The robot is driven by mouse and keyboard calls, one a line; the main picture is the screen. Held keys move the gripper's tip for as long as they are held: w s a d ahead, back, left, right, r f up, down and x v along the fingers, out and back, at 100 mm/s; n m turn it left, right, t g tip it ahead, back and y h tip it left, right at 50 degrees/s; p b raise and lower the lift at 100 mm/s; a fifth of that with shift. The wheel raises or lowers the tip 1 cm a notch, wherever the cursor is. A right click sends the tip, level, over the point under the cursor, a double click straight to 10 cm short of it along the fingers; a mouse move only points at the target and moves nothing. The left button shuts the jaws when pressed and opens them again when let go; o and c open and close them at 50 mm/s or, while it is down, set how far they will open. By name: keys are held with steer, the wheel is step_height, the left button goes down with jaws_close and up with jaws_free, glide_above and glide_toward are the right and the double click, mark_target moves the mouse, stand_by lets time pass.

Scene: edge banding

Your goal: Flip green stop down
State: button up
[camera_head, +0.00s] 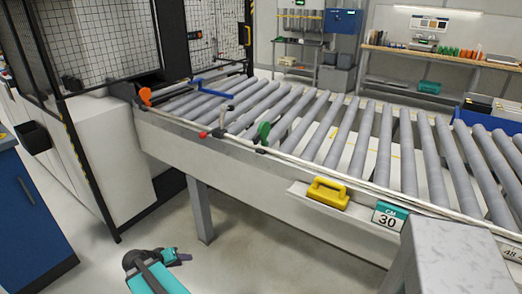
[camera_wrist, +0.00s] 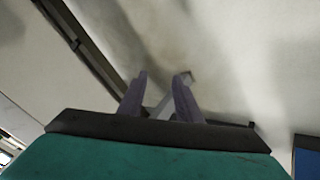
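The green stop (camera_head: 264,132) stands upright on the near edge of the roller conveyor (camera_head: 300,165) in the head view. It rises above the rail next to the rollers. My gripper (camera_head: 185,257) is low in front of the conveyor, below and to the left of the green stop and well apart from it. In the wrist view my gripper (camera_wrist: 158,90) shows two dark fingers with a gap between them and nothing held. The green stop does not show in the wrist view.
A blue bar (camera_head: 212,89) lies at the rollers' far left. A yellow handled block (camera_head: 327,193) rests on the front ledge. Floor is free around the conveyor leg (camera_head: 200,210).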

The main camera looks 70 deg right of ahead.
steer(key=s+d+r+m+h+b, duration=0.1)
steer(key=d+r+m+h, duration=0.2)
steer(key=d+r, duration=0.75)
steer(key=m+g+h+b, duration=0.3)
steer(key=m+h, duration=0.3)
steer(key=m, duration=0.2)
glide_toward(261, 135)
steer(key=w+a+f, duration=0.1)
steer(key=w+a, duration=0.1)
steer(key=shift+s+a+f, duration=0.1)
steer(key=shift+s+f, duration=0.05)
steer(key=p+x, duration=0.1)
steer(key=x, duration=0.4)
steer(key=p+x, duration=0.2)
steer(key=x, duration=0.4)
steer(key=shift+s+d+r, duration=0.15)
steer(key=shift+d+r, duration=0.1)
steer(key=shift+d, duration=0.05)
steer(key=shift+p+x, duration=0.4)
steer(key=shift+x, duration=0.65)
steer(key=shift+c, duration=0.2)
jaws_close()
